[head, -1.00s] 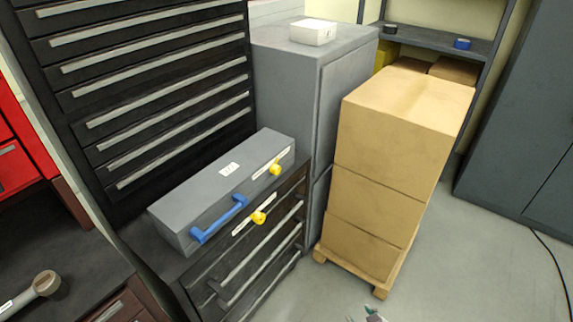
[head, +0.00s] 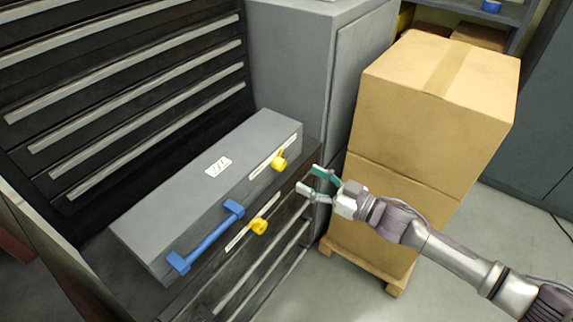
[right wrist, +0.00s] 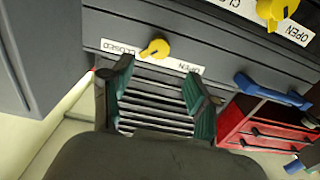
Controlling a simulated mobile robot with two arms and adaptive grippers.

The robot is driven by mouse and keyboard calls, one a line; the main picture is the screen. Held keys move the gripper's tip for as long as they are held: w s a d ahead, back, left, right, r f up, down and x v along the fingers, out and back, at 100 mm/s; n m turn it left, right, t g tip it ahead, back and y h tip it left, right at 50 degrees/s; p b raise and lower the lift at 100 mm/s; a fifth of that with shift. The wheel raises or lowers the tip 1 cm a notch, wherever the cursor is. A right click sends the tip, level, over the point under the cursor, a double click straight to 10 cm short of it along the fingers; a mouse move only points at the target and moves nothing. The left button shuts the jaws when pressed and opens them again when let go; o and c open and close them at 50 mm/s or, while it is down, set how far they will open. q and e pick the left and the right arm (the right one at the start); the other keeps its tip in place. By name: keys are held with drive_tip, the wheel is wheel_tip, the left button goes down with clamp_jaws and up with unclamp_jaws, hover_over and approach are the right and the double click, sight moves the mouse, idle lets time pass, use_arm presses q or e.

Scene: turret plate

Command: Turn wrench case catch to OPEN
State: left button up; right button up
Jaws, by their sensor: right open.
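The grey wrench case (head: 190,190) has a white label on top and a blue handle (head: 206,238). It lies on a dark drawer cabinet. Its yellow catch (head: 279,160) is on the front face at the right end. The catch also shows in the right wrist view (right wrist: 154,48), where its lever points toward the CLOSED end of its label, with OPEN at the other end. My right gripper (head: 311,180) is open and empty, a short way in front and to the right of the catch, not touching it. In the right wrist view its fingertips (right wrist: 157,72) lie either side of the catch. My left gripper is not in view.
A second yellow catch (head: 258,226) with its own label is on the drawer cabinet (head: 240,275) below the case. Stacked cardboard boxes (head: 410,130) on a pallet stand behind my right arm. A tall grey cabinet (head: 290,50) stands behind the case.

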sight(283, 166)
drive_tip(key=x, duration=0.6)
drive_tip(key=shift+w+a, duration=0.15)
drive_tip(key=shift+w, duration=0.1)
drive_tip(key=shift+w+a, duration=0.25)
drive_tip(key=shift+a, duration=0.05)
drive_tip(key=shift+w+a, duration=0.2)
drive_tip(key=shift+a, duration=0.1)
drive_tip(key=shift+c, duration=0.4)
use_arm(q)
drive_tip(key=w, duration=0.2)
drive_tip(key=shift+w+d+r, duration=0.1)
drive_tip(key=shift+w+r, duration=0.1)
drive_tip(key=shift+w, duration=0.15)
use_arm(e)
clamp_jaws()
